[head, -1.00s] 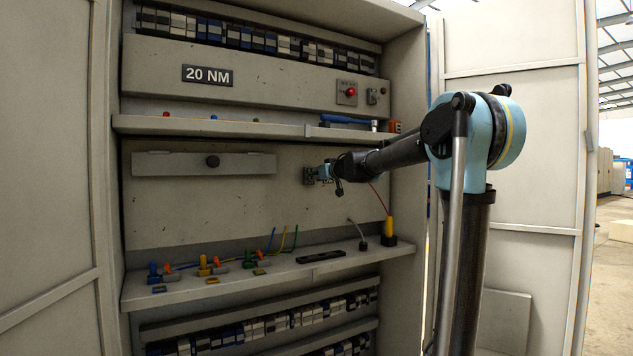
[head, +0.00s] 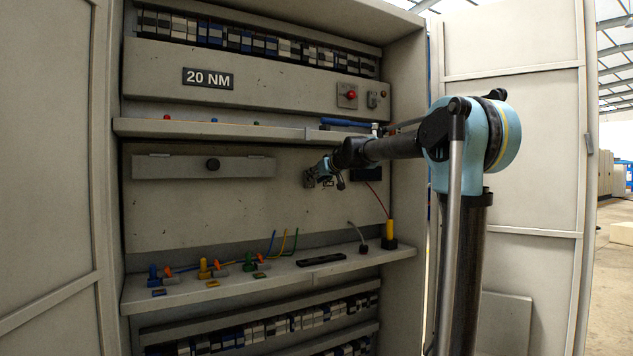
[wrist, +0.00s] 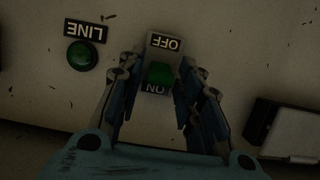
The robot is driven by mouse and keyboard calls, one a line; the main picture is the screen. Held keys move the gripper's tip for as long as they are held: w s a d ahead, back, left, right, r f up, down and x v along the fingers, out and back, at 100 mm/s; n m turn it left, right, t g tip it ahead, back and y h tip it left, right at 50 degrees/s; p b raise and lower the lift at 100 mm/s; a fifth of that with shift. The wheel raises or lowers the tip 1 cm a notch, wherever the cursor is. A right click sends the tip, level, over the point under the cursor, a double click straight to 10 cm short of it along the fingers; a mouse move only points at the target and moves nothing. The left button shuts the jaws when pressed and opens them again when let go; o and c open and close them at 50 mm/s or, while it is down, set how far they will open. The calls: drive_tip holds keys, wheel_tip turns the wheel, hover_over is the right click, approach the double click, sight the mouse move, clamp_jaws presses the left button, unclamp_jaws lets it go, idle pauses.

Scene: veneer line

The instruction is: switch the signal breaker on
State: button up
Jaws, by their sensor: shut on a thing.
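The signal breaker shows in the wrist view as a green handle (wrist: 160,74) on the panel, between an OFF label (wrist: 165,42) and an ON label (wrist: 157,87). Both labels appear upside down. The handle overlaps the edge of the ON label; its exact tilt is hard to tell. My gripper (wrist: 161,72) has one finger on each side of the handle and is shut on it. In the head view my gripper (head: 313,178) is at the middle panel and hides most of the breaker.
A green LINE lamp (wrist: 82,55) is beside the breaker. A dark box (head: 366,174) is on the panel right of my gripper. The shelf above holds a blue-handled tool (head: 345,122). The lower shelf holds coloured plugs (head: 204,268) and a yellow-handled tool (head: 389,232).

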drive_tip(key=shift+w+d+r, duration=0.1)
drive_tip(key=shift+d, duration=0.05)
drive_tip(key=o, duration=1.1)
drive_tip(key=v, duration=1.1)
drive_tip(key=shift+s+d, duration=0.25)
drive_tip(key=shift+s, duration=0.05)
drive_tip(key=shift+r, duration=0.1)
